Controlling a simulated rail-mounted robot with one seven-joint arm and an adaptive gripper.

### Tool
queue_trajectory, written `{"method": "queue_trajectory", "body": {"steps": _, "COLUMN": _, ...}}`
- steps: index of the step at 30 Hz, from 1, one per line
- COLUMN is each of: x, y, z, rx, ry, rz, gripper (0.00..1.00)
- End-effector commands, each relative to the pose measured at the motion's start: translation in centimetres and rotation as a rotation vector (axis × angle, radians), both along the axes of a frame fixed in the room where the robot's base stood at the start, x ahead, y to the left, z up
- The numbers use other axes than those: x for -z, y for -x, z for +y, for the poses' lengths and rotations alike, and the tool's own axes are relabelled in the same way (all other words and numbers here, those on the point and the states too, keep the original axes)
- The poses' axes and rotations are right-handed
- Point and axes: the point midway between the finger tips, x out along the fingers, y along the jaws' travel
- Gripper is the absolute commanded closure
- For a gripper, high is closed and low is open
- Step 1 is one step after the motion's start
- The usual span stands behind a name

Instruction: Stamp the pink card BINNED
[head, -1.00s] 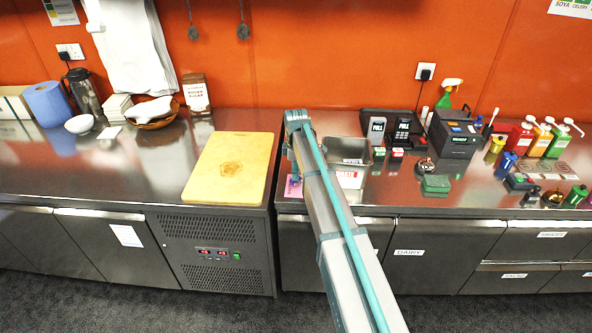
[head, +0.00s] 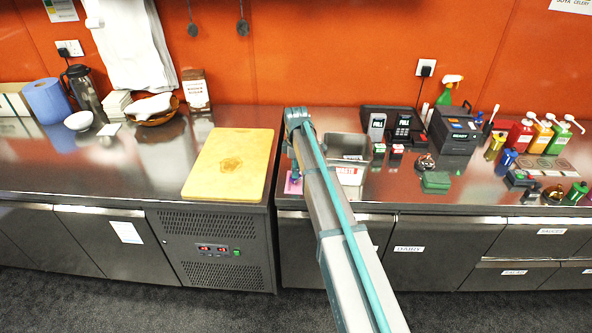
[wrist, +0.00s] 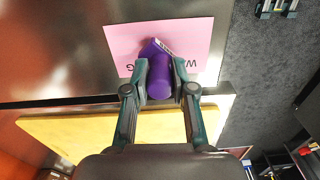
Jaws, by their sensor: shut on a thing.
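The pink card (wrist: 195,40) lies flat on the steel counter near its front edge, with some dark print partly covered. It also shows as a small pink patch beside my arm in the head view (head: 291,187). My gripper (wrist: 160,78) is shut on a purple stamp (wrist: 159,72), which stands between its two fingers over the card. A pale label strip shows at the stamp's far end. Whether the stamp's face touches the card cannot be told. In the head view my arm hides most of the gripper and the stamp.
A yellow cutting board (head: 230,165) lies left of the card. A steel bin with a red-lettered label (head: 350,176) stands right of my arm. Small stamps (head: 396,151), a card reader (head: 403,127) and a black printer (head: 453,130) stand further right.

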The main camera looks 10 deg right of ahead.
Motion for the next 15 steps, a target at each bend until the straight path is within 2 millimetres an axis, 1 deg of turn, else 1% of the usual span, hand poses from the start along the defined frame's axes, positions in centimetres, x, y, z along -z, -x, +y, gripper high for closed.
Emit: {"method": "queue_trajectory", "body": {"steps": 15, "x": 0.60, "y": -0.01, "z": 0.00, "rx": 0.000, "ry": 0.000, "rz": 0.000, "gripper": 0.98}}
